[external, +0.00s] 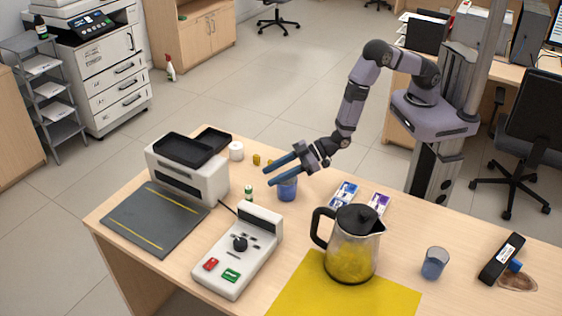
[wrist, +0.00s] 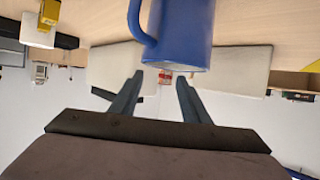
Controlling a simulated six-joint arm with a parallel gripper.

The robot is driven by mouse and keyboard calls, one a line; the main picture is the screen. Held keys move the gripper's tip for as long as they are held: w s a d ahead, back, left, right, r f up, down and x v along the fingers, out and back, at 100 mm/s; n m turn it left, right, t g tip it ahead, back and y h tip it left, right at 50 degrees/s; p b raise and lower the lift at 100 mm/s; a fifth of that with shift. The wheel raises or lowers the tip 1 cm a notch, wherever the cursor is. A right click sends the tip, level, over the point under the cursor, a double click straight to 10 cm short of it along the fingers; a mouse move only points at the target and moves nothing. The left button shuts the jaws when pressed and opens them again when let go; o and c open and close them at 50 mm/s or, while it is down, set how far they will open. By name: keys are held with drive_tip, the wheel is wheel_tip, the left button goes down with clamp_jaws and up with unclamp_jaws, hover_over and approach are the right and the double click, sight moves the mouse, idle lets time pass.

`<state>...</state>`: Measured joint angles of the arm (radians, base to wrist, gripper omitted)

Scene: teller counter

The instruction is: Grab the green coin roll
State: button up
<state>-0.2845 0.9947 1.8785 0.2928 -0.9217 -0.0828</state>
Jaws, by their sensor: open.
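A small green and white cylinder (external: 249,192), which looks like the green coin roll, stands upright on the counter between the white machine and the blue mug. My gripper (external: 268,172) has its blue fingers spread and empty. It reaches left over the counter, above and beside the blue mug (external: 287,189), with the green roll beyond the fingertips and lower. In the wrist view my gripper (wrist: 160,80) is open, with the blue mug (wrist: 182,32) close beside the fingers. I cannot make out the green roll there.
Yellow cylinders (external: 256,160) and a white roll (external: 236,150) stand near the back edge. The white machine (external: 187,168) is to the left, a control box (external: 238,255) in front. A glass pitcher (external: 352,245) stands on a yellow mat (external: 300,297) to the right.

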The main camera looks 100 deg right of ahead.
sight(249, 187)
drive_tip(key=shift+w, duration=0.1)
drive_tip(key=shift+p+x, duration=0.3)
drive_tip(key=shift+x, duration=0.55)
drive_tip(key=shift+f, duration=0.15)
drive_tip(key=shift+w, duration=0.2)
drive_tip(key=shift+w+d+f+p, duration=0.1)
drive_tip(key=shift+w+f+p, duration=0.35)
drive_tip(key=shift+w, duration=0.2)
drive_tip(key=shift+w+d+f+p, duration=0.1)
drive_tip(key=shift+w+f+p, duration=0.3)
drive_tip(key=shift+w, duration=0.2)
drive_tip(key=shift+x, duration=1)
clamp_jaws()
